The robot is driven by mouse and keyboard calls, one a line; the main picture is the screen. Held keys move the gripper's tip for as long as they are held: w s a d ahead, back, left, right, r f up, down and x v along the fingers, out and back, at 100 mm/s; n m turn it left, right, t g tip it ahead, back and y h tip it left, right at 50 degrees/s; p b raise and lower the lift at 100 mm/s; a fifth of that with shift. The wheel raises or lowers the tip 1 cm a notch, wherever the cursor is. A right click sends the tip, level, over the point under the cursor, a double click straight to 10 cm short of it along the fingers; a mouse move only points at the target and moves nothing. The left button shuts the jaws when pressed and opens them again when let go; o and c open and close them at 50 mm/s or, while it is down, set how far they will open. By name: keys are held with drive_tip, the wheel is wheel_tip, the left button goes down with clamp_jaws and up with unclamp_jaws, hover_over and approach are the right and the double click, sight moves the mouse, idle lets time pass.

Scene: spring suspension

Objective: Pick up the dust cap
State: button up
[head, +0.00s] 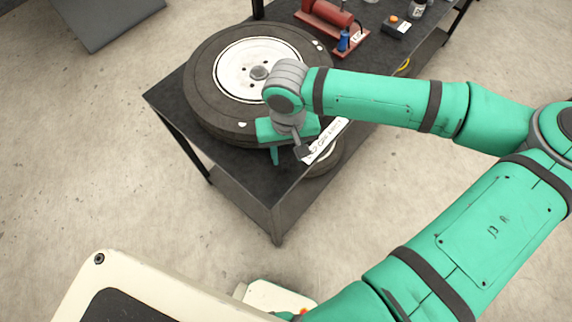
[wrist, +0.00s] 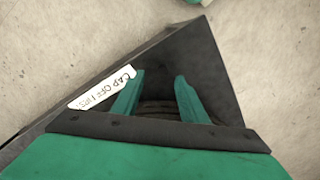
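I cannot pick out the dust cap for certain. A small grey round piece (head: 260,72) sits at the middle of the wheel's white rim; I cannot tell whether it is the cap. The wheel's black tyre (head: 205,95) lies flat on the dark table. My gripper (head: 288,156) is over the table's near corner, beside the tyre's near edge, pointing down. In the wrist view, my gripper's two green fingers (wrist: 160,78) stand apart. Dark curved edges show low between them, and I see nothing clearly held. A white label (wrist: 103,89) reading "CAP OFF FIRST" lies beside the fingers.
The dark table (head: 160,95) has an open near corner. Toward the back are a red tool (head: 325,14), a small blue item (head: 343,40), a black box with an orange button (head: 396,28) and a bottle (head: 417,9). Bare concrete floor surrounds the table.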

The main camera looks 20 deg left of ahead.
sight(286, 167)
drive_tip(key=shift+s+a+f, duration=0.15)
drive_tip(key=shift+f, duration=2.5)
drive_tip(key=shift+c, duration=0.3)
drive_tip(key=shift+s, duration=0.1)
clamp_jaws()
